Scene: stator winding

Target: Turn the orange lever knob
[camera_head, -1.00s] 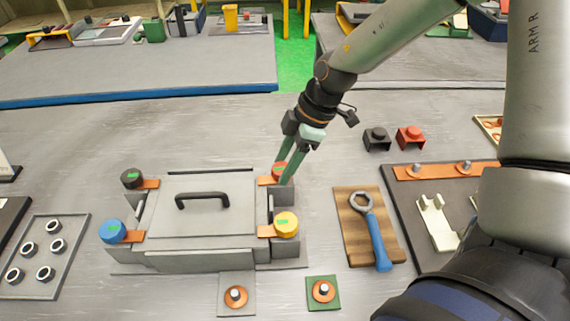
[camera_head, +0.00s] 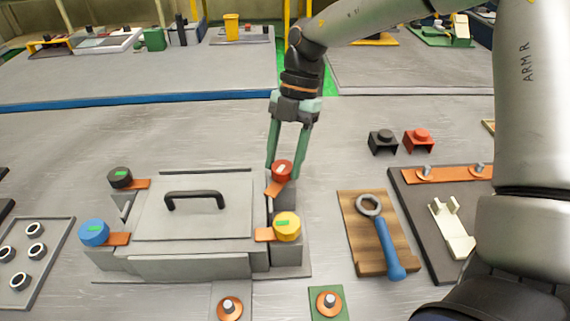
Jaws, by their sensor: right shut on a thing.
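A grey box (camera_head: 155,225) with a black handle (camera_head: 195,199) has a round knob with an orange lever at each corner. The red-orange knob (camera_head: 283,169) is at its far right corner. Its orange lever (camera_head: 274,188) points down and to the left, at a slant to the other levers. My right gripper (camera_head: 284,174) points down with its two green fingers on either side of this knob, shut on it. The black knob (camera_head: 120,177), blue knob (camera_head: 94,232) and yellow knob (camera_head: 287,226) have levers pointing sideways towards the box. My left gripper is not in view.
A blue wrench (camera_head: 384,240) lies on a wooden board (camera_head: 358,230) to the right. Black (camera_head: 382,140) and red (camera_head: 418,139) blocks stand behind it. A tray of rings (camera_head: 55,255) is at the left. My right arm covers the right side.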

